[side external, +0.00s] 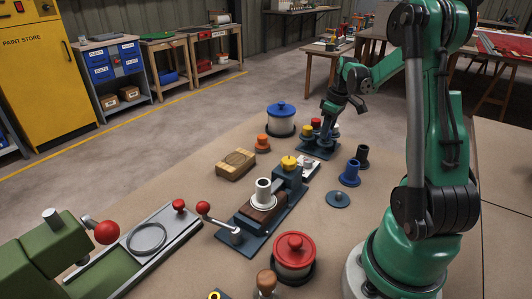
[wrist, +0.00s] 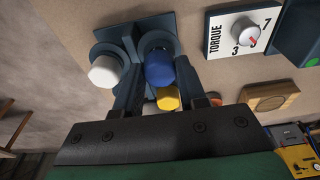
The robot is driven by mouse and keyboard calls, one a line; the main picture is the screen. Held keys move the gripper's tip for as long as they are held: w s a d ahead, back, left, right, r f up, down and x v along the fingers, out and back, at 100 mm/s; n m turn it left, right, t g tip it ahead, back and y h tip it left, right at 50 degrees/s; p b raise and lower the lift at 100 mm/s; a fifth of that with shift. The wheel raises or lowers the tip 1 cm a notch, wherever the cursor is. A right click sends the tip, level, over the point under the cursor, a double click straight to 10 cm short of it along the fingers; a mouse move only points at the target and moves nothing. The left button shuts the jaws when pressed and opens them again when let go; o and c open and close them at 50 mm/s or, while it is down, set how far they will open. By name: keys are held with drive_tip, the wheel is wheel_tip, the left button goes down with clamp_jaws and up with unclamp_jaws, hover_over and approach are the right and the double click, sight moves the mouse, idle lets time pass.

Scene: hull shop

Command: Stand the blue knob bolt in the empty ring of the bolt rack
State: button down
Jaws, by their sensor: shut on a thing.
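The bolt rack is a dark blue plate with rings; its plate (side external: 318,152) shows at the far end of the bench in the side view, and its edge (wrist: 118,38) in the wrist view. My gripper (wrist: 158,82) is shut on the blue knob bolt (wrist: 158,67), with a finger on either side of the knob. A white knob bolt (wrist: 103,71) is left of it and a yellow knob bolt (wrist: 168,98) is close below, partly hidden. In the side view my gripper (side external: 327,128) is over the rack. Whether the blue bolt's foot is inside a ring is hidden.
A blue-lidded pot (side external: 281,120), an orange knob piece (side external: 262,142) and a wooden block (side external: 236,164) are left of the rack. A blue flanged piece (side external: 350,173) and a black one (side external: 362,156) stand to its right. A torque dial (wrist: 243,32) is beside the rack.

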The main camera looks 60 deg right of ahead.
drive_tip(key=shift+f, duration=0.45)
drive_tip(key=c, duration=0.8)
unclamp_jaws()
drive_tip(key=r, duration=0.3)
drive_tip(key=s+r, duration=0.1)
drive_tip(key=r, duration=0.6)
drive_tip(key=shift+s+r, duration=0.3)
drive_tip(key=shift+r, duration=0.1)
